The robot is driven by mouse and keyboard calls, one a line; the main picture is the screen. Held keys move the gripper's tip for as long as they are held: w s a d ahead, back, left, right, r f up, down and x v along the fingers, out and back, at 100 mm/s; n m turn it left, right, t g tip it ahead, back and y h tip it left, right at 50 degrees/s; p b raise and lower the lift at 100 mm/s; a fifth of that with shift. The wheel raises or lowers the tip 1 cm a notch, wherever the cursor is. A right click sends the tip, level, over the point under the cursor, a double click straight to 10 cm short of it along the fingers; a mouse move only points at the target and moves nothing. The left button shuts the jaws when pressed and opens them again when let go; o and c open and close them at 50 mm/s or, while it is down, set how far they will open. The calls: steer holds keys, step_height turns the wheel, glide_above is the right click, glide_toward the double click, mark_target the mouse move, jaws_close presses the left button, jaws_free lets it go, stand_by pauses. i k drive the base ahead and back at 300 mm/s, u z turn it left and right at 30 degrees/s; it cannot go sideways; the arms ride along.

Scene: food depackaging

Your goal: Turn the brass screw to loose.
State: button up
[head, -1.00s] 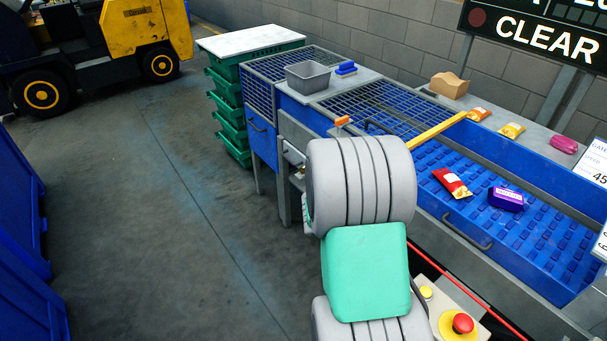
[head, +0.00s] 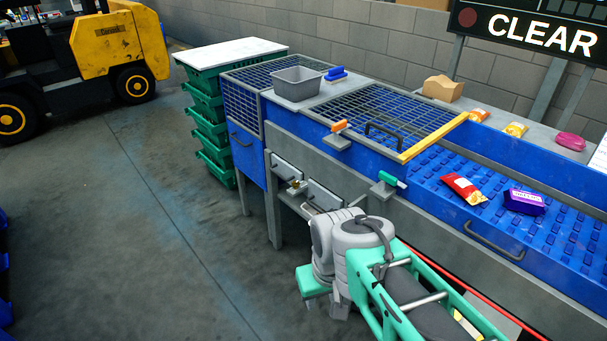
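A small brass-coloured fitting (head: 297,186), which looks like the brass screw, sits at the pale panels on the low front of the blue machine. It is too small to show how far it is turned. My arm (head: 345,245) reaches in from the lower right, and its grey joints end just right of and below the fitting. I cannot make out my gripper's fingers; they seem hidden behind the arm links. I see no contact with the fitting.
An orange-handled latch (head: 339,127) and a green-handled latch (head: 392,180) jut from the machine's front.

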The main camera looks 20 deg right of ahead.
mark_target(295, 184)
steer(key=i, duration=1.4)
steer(key=u, duration=2.25)
